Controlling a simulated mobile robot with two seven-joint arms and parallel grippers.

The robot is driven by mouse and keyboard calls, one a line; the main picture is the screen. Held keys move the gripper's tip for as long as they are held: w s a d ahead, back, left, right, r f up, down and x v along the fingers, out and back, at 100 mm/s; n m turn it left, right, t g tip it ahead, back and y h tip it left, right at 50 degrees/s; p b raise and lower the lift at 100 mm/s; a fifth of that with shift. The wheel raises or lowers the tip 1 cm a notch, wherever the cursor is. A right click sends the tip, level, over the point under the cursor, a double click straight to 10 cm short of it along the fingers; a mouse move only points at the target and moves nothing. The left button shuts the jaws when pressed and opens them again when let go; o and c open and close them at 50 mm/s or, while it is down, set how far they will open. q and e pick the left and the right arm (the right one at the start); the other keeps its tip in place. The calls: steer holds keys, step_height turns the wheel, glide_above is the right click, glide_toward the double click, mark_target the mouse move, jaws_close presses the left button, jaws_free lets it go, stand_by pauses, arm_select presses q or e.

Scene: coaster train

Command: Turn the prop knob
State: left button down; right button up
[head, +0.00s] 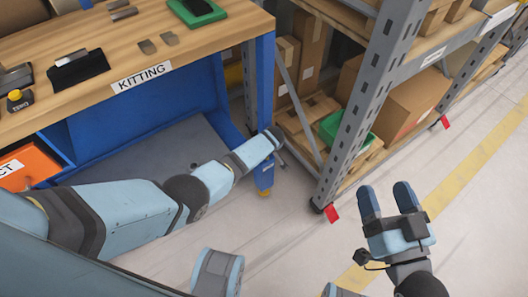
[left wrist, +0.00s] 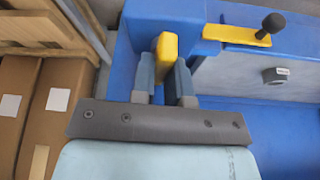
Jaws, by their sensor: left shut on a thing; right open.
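A yellow, upright piece (left wrist: 166,58), which looks like the prop knob, sits between the two fingers of my left gripper (left wrist: 164,82) in the left wrist view. The fingers are closed on its sides, against a blue post. In the head view my left gripper (head: 273,138) is at the front leg of the blue workbench, and the yellow piece between its fingers is hidden there. My right gripper (head: 387,195) is open and empty over the floor at the lower right of the head view.
A yellow lever (left wrist: 236,35) with a black ball end (left wrist: 273,22) is right of the held piece. The workbench (head: 150,62) bears trays and small parts. A grey shelf rack (head: 365,95) with cardboard boxes stands close right of the left gripper. The floor (head: 460,215) is open.

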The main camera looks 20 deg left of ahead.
arm_select(q)
steer(key=shift+f+n+g+y+b, duration=0.15)
steer(key=shift+n+g+y+b, duration=0.25)
steer(key=shift+n, duration=0.5)
steer(key=shift+n+g+b, duration=0.5)
steer(key=shift+n+b, duration=0.7)
steer(key=shift+n, duration=0.7)
arm_select(e)
steer(key=shift+a+f+g+y, duration=0.3)
steer(key=shift+a+f+y, duration=0.15)
steer(key=shift+f, duration=0.25)
arm_select(q)
steer(key=shift+y, duration=0.3)
steer(key=c, duration=1.4)
jaws_free()
steer(key=shift+r, duration=0.2)
